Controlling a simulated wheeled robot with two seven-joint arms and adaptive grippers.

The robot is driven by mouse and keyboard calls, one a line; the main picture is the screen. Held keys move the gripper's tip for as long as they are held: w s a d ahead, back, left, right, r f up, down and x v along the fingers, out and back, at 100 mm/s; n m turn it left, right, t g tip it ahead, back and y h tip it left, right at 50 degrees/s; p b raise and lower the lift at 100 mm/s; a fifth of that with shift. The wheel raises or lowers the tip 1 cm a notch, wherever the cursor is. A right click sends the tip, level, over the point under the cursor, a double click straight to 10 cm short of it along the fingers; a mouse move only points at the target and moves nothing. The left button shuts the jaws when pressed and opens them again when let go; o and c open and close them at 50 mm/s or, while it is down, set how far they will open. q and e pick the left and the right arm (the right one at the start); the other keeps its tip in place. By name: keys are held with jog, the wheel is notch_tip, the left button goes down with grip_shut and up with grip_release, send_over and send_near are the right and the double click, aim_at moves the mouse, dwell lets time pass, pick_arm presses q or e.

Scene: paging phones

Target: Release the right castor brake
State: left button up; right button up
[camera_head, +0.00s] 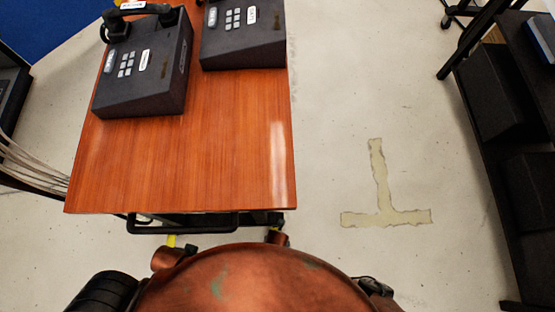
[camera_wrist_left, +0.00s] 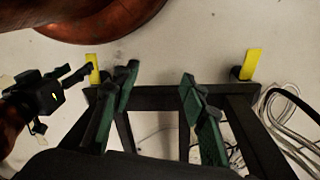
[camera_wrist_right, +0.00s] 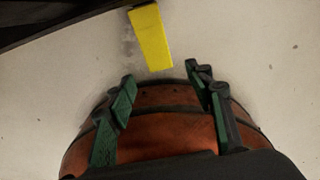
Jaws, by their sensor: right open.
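The right castor brake shows as a yellow pedal (camera_wrist_right: 151,38) in the right wrist view, just beyond my right gripper (camera_wrist_right: 160,74). That gripper is open, its green-padded fingers apart and nothing between them. The left wrist view shows the same pedal (camera_wrist_left: 95,68) sticking up at the end of a dark frame bar, with my right gripper (camera_wrist_left: 78,78) close beside it; contact cannot be told. A second yellow pedal (camera_wrist_left: 249,64) stands at the bar's other end and shows in the head view (camera_head: 171,240). My left gripper (camera_wrist_left: 158,78) is open and empty, above the bar.
The wooden table top (camera_head: 210,150) overhangs the dark frame bar (camera_head: 185,226) and carries two dark phones (camera_head: 145,62) (camera_head: 243,35). Pale cables (camera_wrist_left: 290,125) hang beside the frame. A black shelf (camera_head: 505,130) stands at right. Floor between table and shelf is clear.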

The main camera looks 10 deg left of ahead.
notch_tip(320, 180, down, 6)
jog(key=b, duration=0.4)
jog(key=shift+s+a+f, duration=0.1)
jog(key=shift+a+f, duration=0.05)
jog(key=shift+f, duration=0.4)
pick_arm(q)
jog(key=w+d+f+t+h, duration=0.1)
jog(key=w+d+f+t, duration=0.2)
jog(key=w+d+f, duration=0.2)
notch_tip(320, 180, down, 3)
jog(key=shift+w+d+f+t+h, duration=0.1)
jog(key=shift+w+d+t+h, duration=0.25)
jog(key=shift+w, duration=0.65)
jog(key=shift+a, duration=0.1)
pick_arm(e)
jog(key=shift+c, duration=0.3)
grip_shut()
